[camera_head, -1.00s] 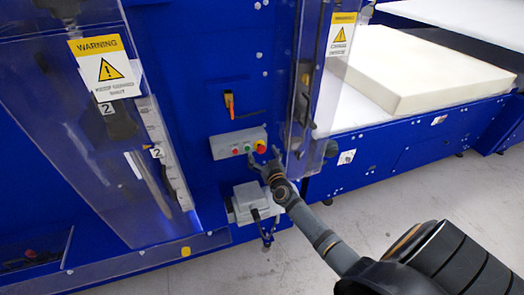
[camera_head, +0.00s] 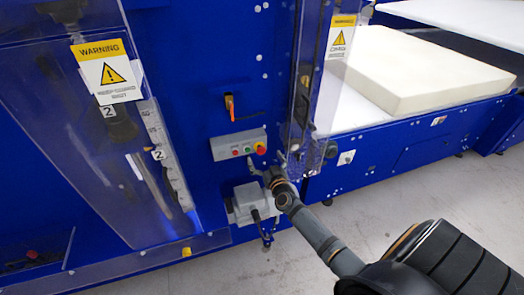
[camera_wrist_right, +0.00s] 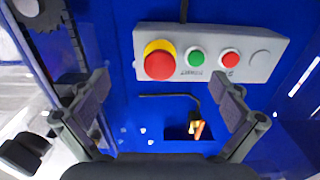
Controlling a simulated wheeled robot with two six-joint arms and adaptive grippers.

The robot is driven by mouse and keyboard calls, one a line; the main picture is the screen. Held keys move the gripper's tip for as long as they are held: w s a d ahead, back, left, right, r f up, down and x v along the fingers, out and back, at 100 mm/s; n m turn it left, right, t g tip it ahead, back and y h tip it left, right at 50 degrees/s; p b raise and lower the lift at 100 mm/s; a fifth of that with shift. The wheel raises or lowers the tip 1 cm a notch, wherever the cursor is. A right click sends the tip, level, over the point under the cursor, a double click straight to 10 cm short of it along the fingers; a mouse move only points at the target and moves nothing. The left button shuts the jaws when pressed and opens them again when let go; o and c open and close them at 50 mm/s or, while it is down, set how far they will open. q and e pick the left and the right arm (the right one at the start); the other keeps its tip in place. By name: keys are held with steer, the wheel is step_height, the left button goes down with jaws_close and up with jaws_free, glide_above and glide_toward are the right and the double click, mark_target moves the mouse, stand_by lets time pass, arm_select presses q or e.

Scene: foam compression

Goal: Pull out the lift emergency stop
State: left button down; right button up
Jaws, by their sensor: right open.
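The emergency stop (camera_head: 260,147) is a red mushroom button on a yellow collar, at the right end of a grey control box (camera_head: 224,153) on the blue machine. In the right wrist view the emergency stop (camera_wrist_right: 159,65) is at the left end of the box, beside a green and a red button. My right gripper (camera_head: 267,167) is just below and in front of the button. In the wrist view my right gripper (camera_wrist_right: 165,90) is open and empty, its fingers spread apart below the box and not touching the button. My left gripper is out of view.
An orange-handled switch (camera_head: 229,106) sits above the control box, and a grey box (camera_head: 250,203) below it. A clear guard (camera_head: 312,95) stands close on the right. A foam block (camera_head: 430,72) lies on the conveyor. The floor in front is clear.

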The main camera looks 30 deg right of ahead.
steer(key=p+v, duration=0.1)
steer(key=v, duration=0.4)
steer(key=shift+p, duration=0.3)
steer(key=s+a+f+n+g+y+b, duration=0.1)
steer(key=s+f+g+b, duration=0.15)
steer(key=s+f, duration=0.65)
steer(key=s+a+f+g+y+b, duration=0.1)
steer(key=s+a+f+g, duration=0.15)
steer(key=f, duration=1.15)
steer(key=s+a+f+n+g+y+b, duration=0.1)
steer(key=s+f+g, duration=0.35)
steer(key=f, duration=0.75)
steer(key=s+a+f+g+b, duration=0.1)
steer(key=s+f, duration=0.4)
steer(key=s, duration=0.5)
steer(key=s+a+f+g+b, duration=0.1)
steer(key=s+f+g, duration=0.2)
steer(key=s+f, duration=0.3)
steer(key=s+a+f+n+g+b, duration=0.1)
steer(key=s+f+g, duration=0.2)
steer(key=s, duration=1.1)
step_height(320, 180, down, 3)
steer(key=shift+a+r, duration=0.1)
steer(key=shift+a, duration=0.3)
